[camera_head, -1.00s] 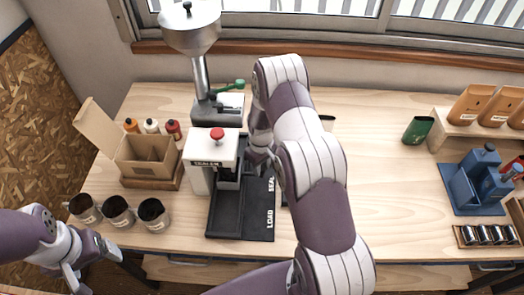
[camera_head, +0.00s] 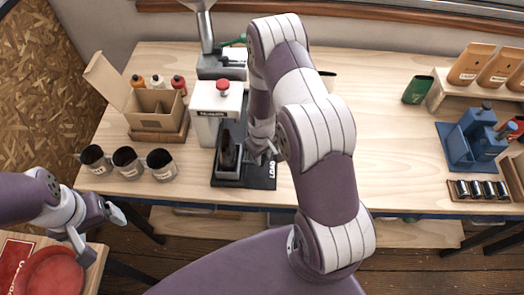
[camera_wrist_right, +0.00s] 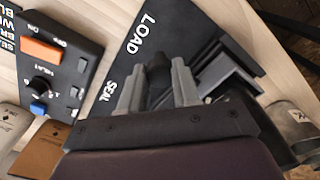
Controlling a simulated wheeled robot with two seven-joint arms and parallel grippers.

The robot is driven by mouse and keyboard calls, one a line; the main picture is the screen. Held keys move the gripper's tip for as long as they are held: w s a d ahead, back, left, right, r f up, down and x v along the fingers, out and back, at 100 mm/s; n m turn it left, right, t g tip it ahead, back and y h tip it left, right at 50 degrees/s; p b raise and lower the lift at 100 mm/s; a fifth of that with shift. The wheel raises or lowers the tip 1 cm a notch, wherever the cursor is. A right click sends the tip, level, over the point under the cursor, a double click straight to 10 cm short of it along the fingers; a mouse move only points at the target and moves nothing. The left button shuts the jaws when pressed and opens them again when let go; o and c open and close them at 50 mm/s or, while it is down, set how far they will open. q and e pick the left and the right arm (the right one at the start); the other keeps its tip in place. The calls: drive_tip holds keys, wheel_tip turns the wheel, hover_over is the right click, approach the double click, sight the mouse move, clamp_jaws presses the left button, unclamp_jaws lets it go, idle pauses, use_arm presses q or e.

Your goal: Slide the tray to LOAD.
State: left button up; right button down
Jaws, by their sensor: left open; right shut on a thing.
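The sealer (camera_head: 215,98) is a white press with a red knob, standing on a black base (camera_head: 262,183). The dark tray (camera_head: 229,182) is near the front of this base, beside the LOAD mark, with a dark upright thing (camera_head: 228,150) in it. My right gripper (camera_head: 264,149) is shut on the tray's dark handle (camera_wrist_right: 158,78), at the tray's right side, and hides the SEAL mark in the head view. The wrist view shows both the LOAD (camera_wrist_right: 140,36) and SEAL (camera_wrist_right: 108,90) marks. My left gripper (camera_head: 100,229) is open and empty, off the table's front left.
Several dark cups (camera_head: 126,162) and an open cardboard box (camera_head: 152,108) stand left of the sealer. A control panel (camera_wrist_right: 50,58) lies near the base. A blue machine (camera_head: 470,150) stands at the right. The table's middle right is clear.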

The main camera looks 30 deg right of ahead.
drive_tip(key=shift+s, duration=0.15)
drive_tip(key=c, duration=0.8)
unclamp_jaws()
drive_tip(key=shift+a, duration=0.2)
drive_tip(key=shift+r, duration=0.15)
wheel_tip(320, 180, up, 12)
drive_tip(key=b, duration=0.3)
drive_tip(key=shift+r, duration=0.2)
